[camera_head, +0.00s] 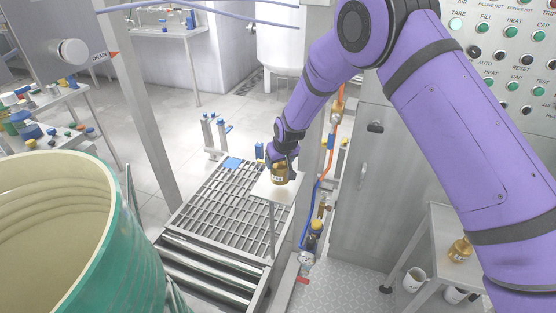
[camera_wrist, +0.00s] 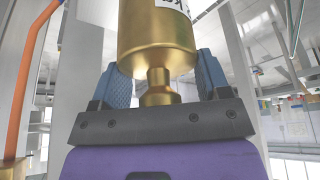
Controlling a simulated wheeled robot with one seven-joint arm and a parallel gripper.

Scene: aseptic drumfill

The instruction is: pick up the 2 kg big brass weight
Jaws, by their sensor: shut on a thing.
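A brass weight (camera_head: 279,174) with a white label is in my gripper (camera_head: 281,158) in the head view, over a small white stand. In the wrist view the brass weight (camera_wrist: 157,40) fills the upper middle, its narrow neck and knob between the two blue finger pads of my gripper (camera_wrist: 158,85). The gripper is shut on it. Only part of the label's print shows. I cannot tell whether the weight's base touches the stand. Another brass weight (camera_head: 460,250) stands on a side table at the right.
The small white stand (camera_head: 262,190) is beside a metal grating (camera_head: 215,205) with rollers. A large green drum (camera_head: 110,255) is at the left. A grey cabinet with a button panel (camera_head: 510,60) is at the right, and pipes with an orange hose (camera_head: 331,150) run close by.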

